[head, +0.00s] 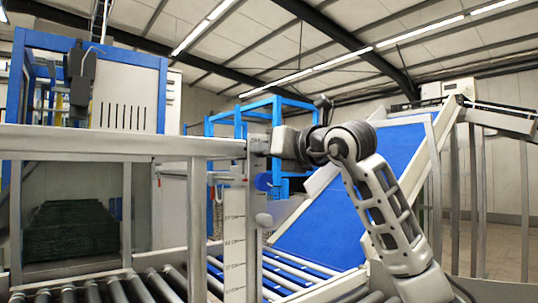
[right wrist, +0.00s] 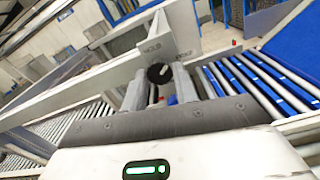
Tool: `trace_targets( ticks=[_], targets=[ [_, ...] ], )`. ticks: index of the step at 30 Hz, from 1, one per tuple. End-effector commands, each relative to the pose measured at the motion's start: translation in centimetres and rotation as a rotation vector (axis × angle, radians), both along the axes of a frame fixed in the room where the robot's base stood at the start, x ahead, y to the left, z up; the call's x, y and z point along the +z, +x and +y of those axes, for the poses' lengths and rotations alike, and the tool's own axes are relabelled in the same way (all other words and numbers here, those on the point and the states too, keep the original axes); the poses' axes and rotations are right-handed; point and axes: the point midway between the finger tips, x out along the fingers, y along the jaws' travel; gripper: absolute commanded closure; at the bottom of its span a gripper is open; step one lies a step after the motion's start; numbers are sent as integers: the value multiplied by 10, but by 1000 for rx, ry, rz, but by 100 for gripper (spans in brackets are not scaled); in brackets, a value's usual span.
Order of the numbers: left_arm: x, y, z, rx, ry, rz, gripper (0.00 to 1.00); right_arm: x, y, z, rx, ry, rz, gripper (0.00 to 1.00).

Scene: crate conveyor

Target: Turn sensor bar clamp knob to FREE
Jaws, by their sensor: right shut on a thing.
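The clamp knob (right wrist: 160,73) is a small round black knob with a pale pointer mark, seen in the right wrist view. It sits on a grey plate (right wrist: 156,40) that carries lettering; one word looks like HOLD, and a second to its right is hard to read. My right gripper (right wrist: 159,84) is shut on the knob, one finger on each side. In the head view my right gripper (head: 268,145) is at the right end of the long grey bar (head: 110,142), beside the upright post. The knob is hidden there. My left gripper is not in view.
A roller conveyor (head: 100,290) runs below the bar. A blue sloping belt (head: 335,205) rises to the right behind my right arm. An upright with a printed scale (head: 235,240) stands under the bar's end. A blue-framed machine (head: 120,90) stands at the left.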

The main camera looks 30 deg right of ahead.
Motion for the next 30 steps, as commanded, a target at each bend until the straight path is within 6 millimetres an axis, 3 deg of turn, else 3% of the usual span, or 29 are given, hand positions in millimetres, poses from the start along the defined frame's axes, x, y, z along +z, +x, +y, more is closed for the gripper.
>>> trace_targets(
  ticks=[15, 30],
  targets=[
    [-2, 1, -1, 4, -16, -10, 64, 0, 0, 0, 1, 443, 34, 94],
    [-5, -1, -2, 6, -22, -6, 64, 1, 0, 0, 0, 620, 49, 94]
  ],
)
